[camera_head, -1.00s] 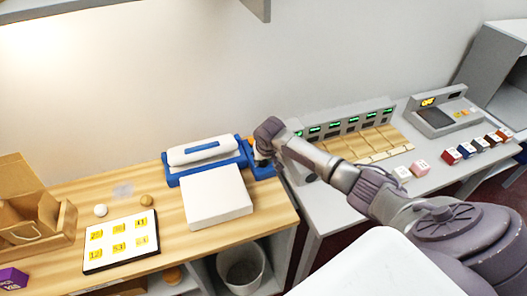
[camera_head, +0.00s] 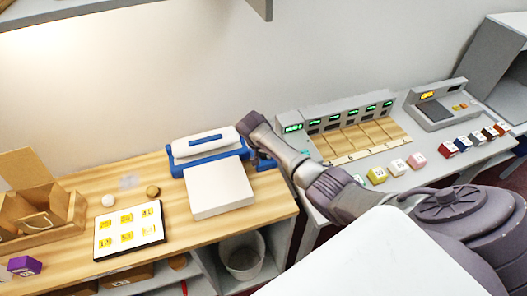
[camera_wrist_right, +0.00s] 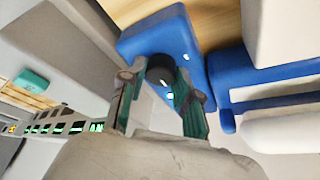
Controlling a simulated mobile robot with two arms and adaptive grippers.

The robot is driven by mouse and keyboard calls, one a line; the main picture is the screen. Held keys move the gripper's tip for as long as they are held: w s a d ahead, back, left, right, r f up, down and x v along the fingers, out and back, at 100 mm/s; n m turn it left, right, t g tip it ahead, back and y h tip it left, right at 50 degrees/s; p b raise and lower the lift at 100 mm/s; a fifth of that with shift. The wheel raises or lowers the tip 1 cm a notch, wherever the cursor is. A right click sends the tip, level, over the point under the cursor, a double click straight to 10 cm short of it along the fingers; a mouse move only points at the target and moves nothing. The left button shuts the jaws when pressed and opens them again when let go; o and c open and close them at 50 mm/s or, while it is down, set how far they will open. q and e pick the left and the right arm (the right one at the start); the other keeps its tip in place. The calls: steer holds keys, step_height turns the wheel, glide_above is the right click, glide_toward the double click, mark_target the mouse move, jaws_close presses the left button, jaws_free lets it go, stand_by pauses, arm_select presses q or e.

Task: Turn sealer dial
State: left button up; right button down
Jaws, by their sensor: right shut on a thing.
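The sealer (camera_head: 205,150) is a blue and white machine on the wooden counter, with a white plate (camera_head: 218,189) in front. Its blue end block (camera_head: 266,164) is at its right side and also fills the upper middle of the right wrist view (camera_wrist_right: 150,35). A dark round dial (camera_wrist_right: 162,66) is on that block. My right gripper (camera_wrist_right: 162,78) has its two fingers on either side of the dial and is shut on it. In the head view the right gripper (camera_head: 252,153) is at the sealer's right end, and its wrist partly hides the block. My left gripper is out of view.
A card with yellow number labels (camera_head: 128,231), a white ball (camera_head: 108,200) and a wooden box (camera_head: 40,215) are to the left. A grey counter at right holds a slotted rack (camera_head: 345,125), several colored cubes (camera_head: 377,175) and a scale-like device (camera_head: 437,105).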

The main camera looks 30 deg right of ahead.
steer(key=shift+r, duration=0.1)
stand_by(0.3)
steer(key=c, duration=0.8)
jaws_free()
steer(key=v, duration=1.2)
